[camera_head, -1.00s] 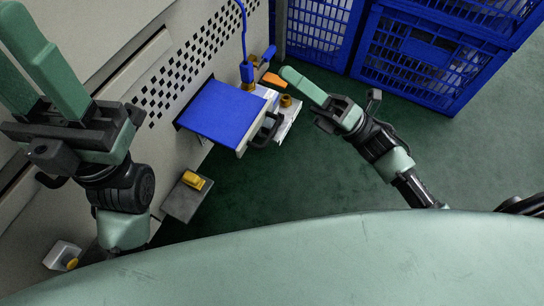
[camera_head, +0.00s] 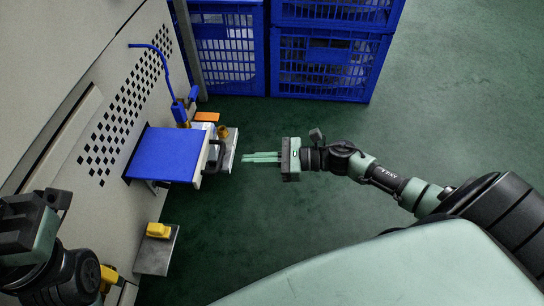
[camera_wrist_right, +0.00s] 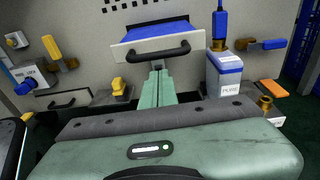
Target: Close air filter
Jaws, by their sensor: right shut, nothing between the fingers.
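The air filter is a drawer with a blue top (camera_head: 168,155), drawn out from the pale wall panel. Its black handle (camera_head: 216,157) is on its right end. In the right wrist view the handle (camera_wrist_right: 152,54) sits across the pale front, just beyond my fingertips. My right gripper (camera_head: 246,157) is shut and empty, pointing left at the handle with a small gap in the head view. Its fingers also show in the right wrist view (camera_wrist_right: 158,80). My left gripper (camera_head: 14,228) is at the lower left, partly cut off by the picture edge, so its opening cannot be told.
A blue-and-white container (camera_wrist_right: 226,75) stands to the right of the drawer. A yellow knob on a grey plate (camera_head: 158,231) is below it in the head view. Blue crates (camera_head: 330,60) stand at the back. The green floor (camera_head: 440,110) is clear.

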